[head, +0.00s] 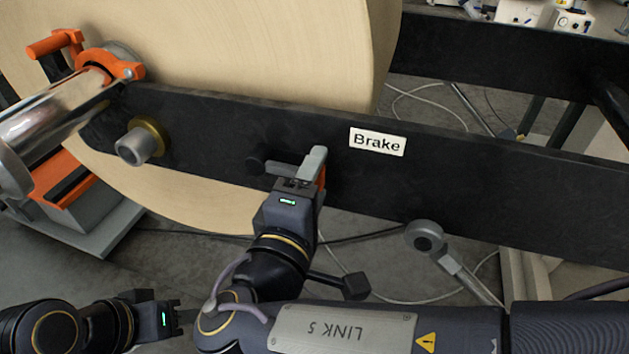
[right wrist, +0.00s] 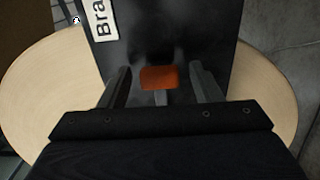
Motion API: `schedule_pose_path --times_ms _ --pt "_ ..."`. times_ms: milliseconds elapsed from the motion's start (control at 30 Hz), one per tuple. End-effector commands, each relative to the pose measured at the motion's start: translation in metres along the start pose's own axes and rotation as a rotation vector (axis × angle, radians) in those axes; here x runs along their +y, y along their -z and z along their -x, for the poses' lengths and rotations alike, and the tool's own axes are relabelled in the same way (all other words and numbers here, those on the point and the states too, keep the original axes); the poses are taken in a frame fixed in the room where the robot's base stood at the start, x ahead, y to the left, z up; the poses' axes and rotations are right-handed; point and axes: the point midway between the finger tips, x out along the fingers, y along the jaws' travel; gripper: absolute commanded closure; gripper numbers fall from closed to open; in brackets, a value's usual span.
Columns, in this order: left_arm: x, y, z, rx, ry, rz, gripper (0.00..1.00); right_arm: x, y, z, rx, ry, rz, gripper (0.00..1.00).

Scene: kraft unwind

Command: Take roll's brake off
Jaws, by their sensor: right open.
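The black beam (head: 480,170) carries a white "Brake" label (head: 377,142), which shows partly in the right wrist view (right wrist: 104,18). A small orange brake handle (right wrist: 157,77) with a grey stem is in front of the beam. My right gripper (head: 294,167) is at the beam, left of and below the label. In the right wrist view its fingers (right wrist: 160,80) are open, one on each side of the orange handle, with gaps visible. In the head view the handle (head: 321,177) is mostly hidden by the gripper. My left gripper (head: 174,312) is low at the left, away from the beam; its jaw opening is unclear.
The large kraft roll (head: 225,50) stands behind the beam. A metal shaft (head: 50,118) with an orange clamp (head: 120,65) is at the left. A grey round-ended lever (head: 426,238) stands below the beam. Cables lie on the floor.

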Motion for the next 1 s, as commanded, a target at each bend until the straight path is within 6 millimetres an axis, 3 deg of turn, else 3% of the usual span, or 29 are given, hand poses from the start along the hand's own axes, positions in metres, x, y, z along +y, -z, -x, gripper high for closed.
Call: schedule_pose_path --times_ms 167,600,1000 --pt "0.0 0.0 0.0 0.0 0.0 0.0 0.6 0.0 0.0 0.0 0.0 0.0 0.0 0.43" --pt "0.0 0.0 0.0 0.0 0.0 0.0 0.6 0.0 0.0 0.0 0.0 0.0 0.0 1.0" --pt "0.007 0.007 0.014 0.0 0.0 0.0 0.6 0.011 0.0 0.0 -0.001 0.001 0.07 1.0"
